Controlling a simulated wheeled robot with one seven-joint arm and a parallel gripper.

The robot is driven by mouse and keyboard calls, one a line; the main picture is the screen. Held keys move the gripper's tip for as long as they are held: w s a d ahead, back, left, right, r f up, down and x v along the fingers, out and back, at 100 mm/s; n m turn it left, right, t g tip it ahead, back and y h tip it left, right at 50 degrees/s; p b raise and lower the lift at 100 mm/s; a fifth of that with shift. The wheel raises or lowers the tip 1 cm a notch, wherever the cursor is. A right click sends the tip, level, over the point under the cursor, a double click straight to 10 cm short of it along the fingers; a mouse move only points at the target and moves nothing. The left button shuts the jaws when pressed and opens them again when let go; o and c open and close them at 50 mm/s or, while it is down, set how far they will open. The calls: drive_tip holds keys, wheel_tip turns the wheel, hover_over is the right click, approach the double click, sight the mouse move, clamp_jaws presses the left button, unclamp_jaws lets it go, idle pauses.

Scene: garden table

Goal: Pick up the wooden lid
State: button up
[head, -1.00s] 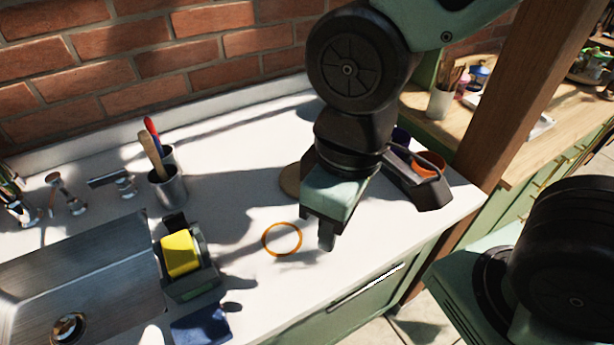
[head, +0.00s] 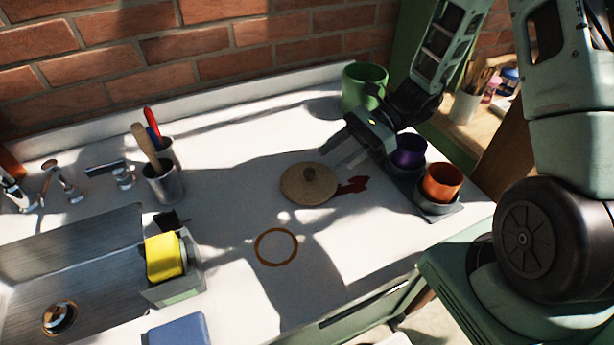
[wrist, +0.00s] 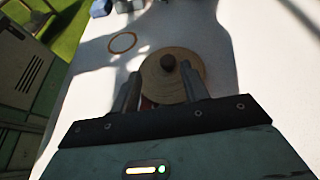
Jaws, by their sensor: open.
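The wooden lid (head: 309,184) is a round, flat disc with a small dark knob (head: 309,173) at its centre. It lies on the white counter. In the wrist view the lid (wrist: 178,82) sits just beyond the fingertips, with its knob (wrist: 167,62) roughly between their lines. My gripper (head: 342,156) is open and empty. It is up and to the right of the lid in the head view, tilted toward it and apart from the knob. In the wrist view my gripper (wrist: 159,82) shows two spread fingers that overlap the lid's near edge.
A purple cup (head: 408,150) and an orange cup (head: 443,182) stand in a dark holder to the right. A green pot (head: 363,86) stands behind. A utensil cup (head: 163,185), yellow sponge (head: 164,257) and sink (head: 70,240) are left.

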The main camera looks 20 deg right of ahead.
sight(313, 170)
drive_tip(key=shift+w+d+f+m, duration=0.25)
drive_tip(key=shift+w+d+m, duration=0.05)
drive_tip(key=shift+w+d, duration=0.1)
drive_tip(key=shift+a+f+t, duration=0.1)
drive_tip(key=shift+t, duration=0.2)
drive_tip(key=shift+p+x, duration=0.6)
drive_tip(key=shift+x, duration=3)
clamp_jaws()
